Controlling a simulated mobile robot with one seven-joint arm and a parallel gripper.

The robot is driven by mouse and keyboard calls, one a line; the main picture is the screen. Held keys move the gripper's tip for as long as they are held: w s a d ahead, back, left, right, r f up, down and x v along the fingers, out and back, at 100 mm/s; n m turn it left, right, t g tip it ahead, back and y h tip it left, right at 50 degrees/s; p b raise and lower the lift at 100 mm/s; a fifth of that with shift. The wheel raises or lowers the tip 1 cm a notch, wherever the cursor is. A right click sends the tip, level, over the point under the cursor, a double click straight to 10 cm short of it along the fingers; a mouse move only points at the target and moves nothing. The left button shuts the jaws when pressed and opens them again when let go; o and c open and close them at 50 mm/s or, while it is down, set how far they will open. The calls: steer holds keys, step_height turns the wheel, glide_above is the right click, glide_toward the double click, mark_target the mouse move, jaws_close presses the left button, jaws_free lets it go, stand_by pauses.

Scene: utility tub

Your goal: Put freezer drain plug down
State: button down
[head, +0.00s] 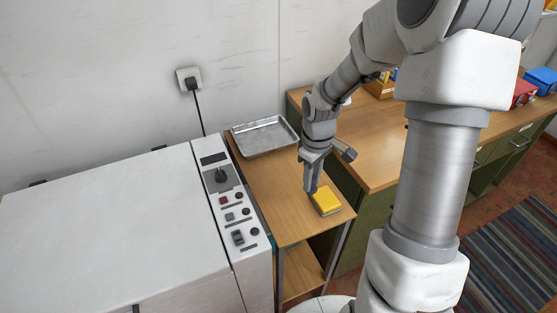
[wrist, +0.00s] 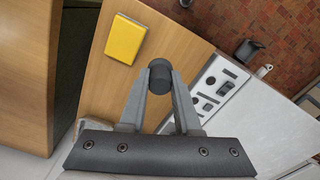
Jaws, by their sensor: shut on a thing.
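The freezer drain plug is a dark, short round piece (wrist: 160,73) between my fingertips in the wrist view. My gripper (wrist: 160,85) is shut on it, with both grey fingers against its sides. In the head view my gripper (head: 311,188) points down over the narrow wooden side table (head: 268,190), just left of the yellow sponge-like block. I cannot make out the plug in the head view. Whether the plug touches the tabletop is not clear.
The yellow block (head: 326,201) lies near the table's front edge, close to my gripper. A metal tray (head: 265,136) sits at the back. The white freezer (head: 110,235) with its control panel stands left; a wooden counter (head: 375,150) stands right. The table's middle is clear.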

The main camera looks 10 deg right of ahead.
steer(key=shift+w+a+f, duration=0.15)
steer(key=shift+w, duration=0.35)
glide_above(280, 193)
step_height(280, 193, down, 7)
steer(key=shift+f+p, duration=0.65)
steer(key=shift+f, duration=1.2)
steer(key=shift+f, duration=0.1)
steer(key=shift+f, duration=0.15)
steer(key=c, duration=0.6)
jaws_free()
steer(key=shift+r, duration=0.2)
